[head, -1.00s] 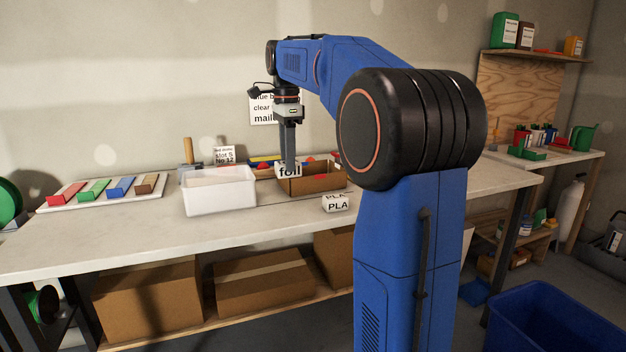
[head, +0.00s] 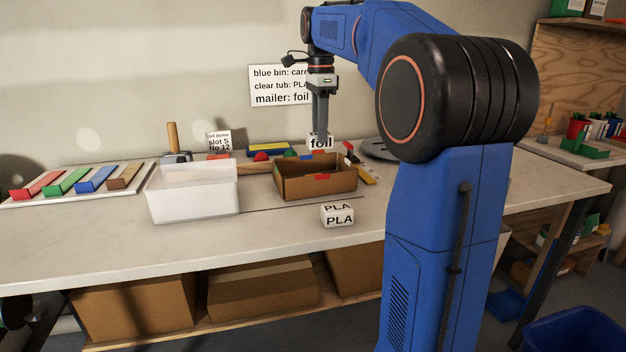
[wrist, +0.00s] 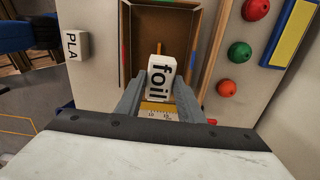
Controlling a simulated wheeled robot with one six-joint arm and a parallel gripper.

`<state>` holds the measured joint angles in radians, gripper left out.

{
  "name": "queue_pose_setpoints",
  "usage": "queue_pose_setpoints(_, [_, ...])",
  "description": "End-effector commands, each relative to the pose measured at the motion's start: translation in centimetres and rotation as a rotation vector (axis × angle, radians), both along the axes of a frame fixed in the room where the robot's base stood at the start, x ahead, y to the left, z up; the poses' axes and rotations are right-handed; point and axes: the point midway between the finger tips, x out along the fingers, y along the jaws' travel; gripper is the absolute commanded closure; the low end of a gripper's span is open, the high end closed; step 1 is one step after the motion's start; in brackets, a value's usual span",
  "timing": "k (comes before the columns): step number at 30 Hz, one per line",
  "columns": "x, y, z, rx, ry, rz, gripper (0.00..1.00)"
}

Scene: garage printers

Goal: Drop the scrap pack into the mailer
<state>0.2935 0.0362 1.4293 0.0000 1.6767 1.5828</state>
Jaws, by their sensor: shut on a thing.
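My gripper (head: 320,124) is shut on a white pack (head: 320,143) with black "foil" lettering. It holds the pack up at the back right of the mailer, an open brown cardboard box (head: 316,189) on the bench. In the wrist view the foil pack (wrist: 160,78) sits between the two grey fingers and covers part of the mailer's opening (wrist: 127,50). I cannot tell whether the pack is fully over the opening. A wall sign (head: 281,86) reads "mailer: foil".
A white PLA block (head: 338,217) lies in front of the mailer. A clear whitish tub (head: 193,195) stands to its left, with a tray of coloured bars (head: 80,182) beyond. Small coloured items and a yellow-edged strip (head: 368,174) lie behind and right of the mailer.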

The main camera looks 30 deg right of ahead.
Motion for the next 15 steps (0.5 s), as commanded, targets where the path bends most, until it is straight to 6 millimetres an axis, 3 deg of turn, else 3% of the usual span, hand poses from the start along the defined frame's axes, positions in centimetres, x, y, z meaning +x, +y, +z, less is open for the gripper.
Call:
queue_pose_setpoints(9, [0.0,0.0,-2.9,0.0,0.001,0.0,0.87])
queue_pose_setpoints(15, [0.0,0.0,-3.5,0.0,-0.001,0.0,0.87])
